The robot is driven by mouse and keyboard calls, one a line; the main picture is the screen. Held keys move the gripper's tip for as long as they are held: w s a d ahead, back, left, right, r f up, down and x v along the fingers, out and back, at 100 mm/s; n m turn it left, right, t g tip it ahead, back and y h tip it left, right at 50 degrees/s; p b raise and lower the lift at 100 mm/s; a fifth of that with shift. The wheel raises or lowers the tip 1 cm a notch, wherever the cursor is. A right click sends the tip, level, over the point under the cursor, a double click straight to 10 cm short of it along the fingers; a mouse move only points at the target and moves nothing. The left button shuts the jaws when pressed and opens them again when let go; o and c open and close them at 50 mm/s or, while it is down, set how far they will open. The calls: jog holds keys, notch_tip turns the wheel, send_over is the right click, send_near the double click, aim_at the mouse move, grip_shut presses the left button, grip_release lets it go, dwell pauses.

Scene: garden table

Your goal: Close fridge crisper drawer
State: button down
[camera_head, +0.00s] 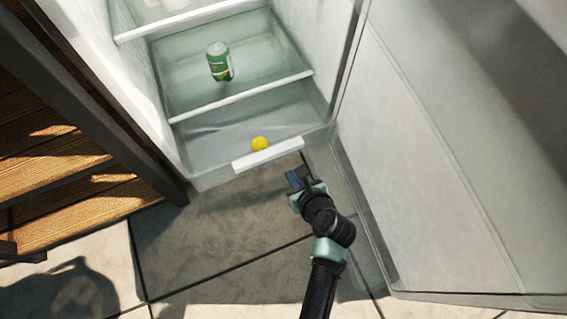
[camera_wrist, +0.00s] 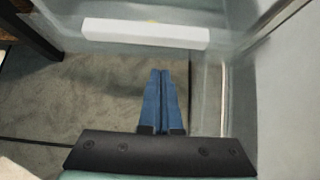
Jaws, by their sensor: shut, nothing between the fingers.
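The crisper drawer (camera_head: 215,172) is clear and sits at the bottom of the open fridge. It juts out past the shelf edge above it. Its white handle (camera_head: 268,153) runs along the front, and it also shows across the top of the wrist view (camera_wrist: 145,33). A yellow round item (camera_head: 260,144) lies inside the drawer behind the handle. My gripper (camera_head: 293,178) is in front of the drawer, below the right part of the handle, and appears apart from it. Its blue fingers (camera_wrist: 160,88) are together and hold nothing.
The fridge door (camera_head: 450,150) stands open on the right, close to my arm. A green can (camera_head: 219,62) stands on the shelf above the drawer. A wooden slatted piece with a dark frame (camera_head: 60,160) is at the left. The tiled floor (camera_head: 200,235) in front is clear.

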aim_at(279, 155)
jog(key=w+b, duration=0.1)
jog(key=w+a+f+b, duration=0.1)
jog(key=w, duration=0.1)
jog(key=w+b, duration=0.1)
jog(key=w, duration=0.1)
jog(key=shift+a+f+b, duration=0.2)
jog(key=shift+a+b, duration=0.1)
jog(key=shift+w, duration=0.15)
jog(key=shift+w+a+r, duration=0.1)
jog(key=shift+r, duration=0.05)
